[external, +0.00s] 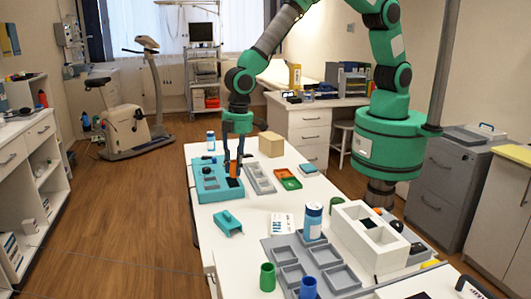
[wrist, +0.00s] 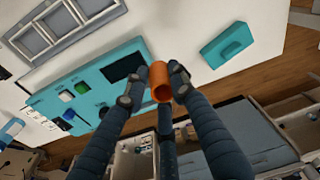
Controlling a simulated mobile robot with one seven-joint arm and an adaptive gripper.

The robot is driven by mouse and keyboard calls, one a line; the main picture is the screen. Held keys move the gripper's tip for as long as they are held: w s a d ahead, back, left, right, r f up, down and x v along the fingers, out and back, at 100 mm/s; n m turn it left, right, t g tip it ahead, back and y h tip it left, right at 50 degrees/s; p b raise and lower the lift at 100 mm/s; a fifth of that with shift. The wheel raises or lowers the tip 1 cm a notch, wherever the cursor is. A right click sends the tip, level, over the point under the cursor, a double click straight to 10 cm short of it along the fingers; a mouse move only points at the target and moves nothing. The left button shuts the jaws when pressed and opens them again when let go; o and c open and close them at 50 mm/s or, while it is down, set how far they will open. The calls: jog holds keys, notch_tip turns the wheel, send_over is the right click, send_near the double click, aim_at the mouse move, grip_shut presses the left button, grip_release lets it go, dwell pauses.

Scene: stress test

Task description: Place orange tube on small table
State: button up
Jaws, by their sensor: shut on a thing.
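The orange tube (wrist: 161,70) is pinched between the fingertips of my gripper (wrist: 160,88). Its open end faces the wrist camera. In the external view the tube (external: 234,169) shows small and dark-edged under my gripper (external: 235,166), over the right part of a teal panel (external: 205,188) on a long white table (external: 256,213). The panel also shows in the wrist view (wrist: 75,88). I cannot tell whether the tube touches the panel, nor which surface is the small table.
A grey compartment tray (external: 259,178) and an orange-green tray (external: 287,179) lie right of the panel. A teal block (external: 228,223) sits nearer. A white box (external: 368,236), a blue-white can (external: 312,222) and green and blue cups crowd the front. Bare white tabletop lies around the block.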

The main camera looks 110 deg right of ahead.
jog(key=w+a+r+n+p, duration=0.2)
jog(key=w+a, duration=0.1)
jog(key=a, duration=0.7)
jog(key=w+a+r+n+p, duration=0.1)
jog(key=w+a+r+n, duration=0.15)
jog(key=a, duration=0.65)
notch_tip(320, 180, up, 3)
jog(key=n+p, duration=0.3)
jog(key=p, duration=0.1)
send_over(259, 265)
jog(key=shift+d+r+g+y, duration=0.1)
jog(key=shift+g+y, duration=0.3)
jog(key=shift+f, duration=3.1)
jog(key=shift+f, duration=1.9)
jog(key=shift+f, duration=0.15)
